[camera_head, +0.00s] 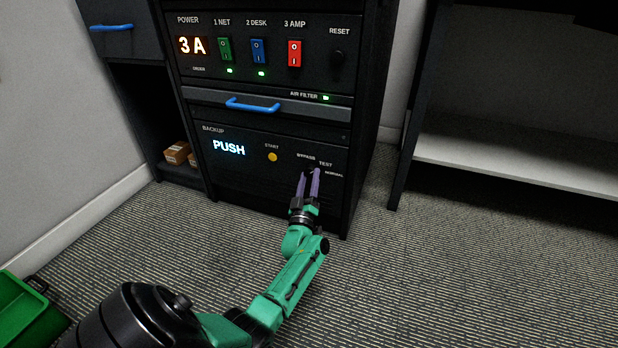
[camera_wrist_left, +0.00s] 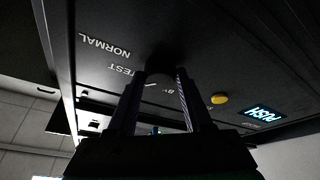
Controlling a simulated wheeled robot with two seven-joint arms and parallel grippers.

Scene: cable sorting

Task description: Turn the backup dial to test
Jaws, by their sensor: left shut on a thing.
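The backup dial (camera_wrist_left: 165,62) is a dark knob on the lower black panel, with the labels BYPASS, TEST and NORMAL around it. My left gripper (camera_head: 309,174) reaches up to the panel, its two purple fingers shut on the dial, one on each side. In the left wrist view the fingers (camera_wrist_left: 158,76) flank the dark knob and cover part of the BYPASS label. The fingers hide much of the dial, and I cannot tell clearly where it points. The backup display (camera_head: 229,148) reads PUSH. My right gripper is not in view.
A yellow start button (camera_head: 272,157) sits left of the dial. Above are a drawer with a blue handle (camera_head: 253,105) and green, blue and red switches (camera_head: 295,53). A green crate (camera_head: 22,312) stands at the lower left. Carpet right of the cabinet is clear.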

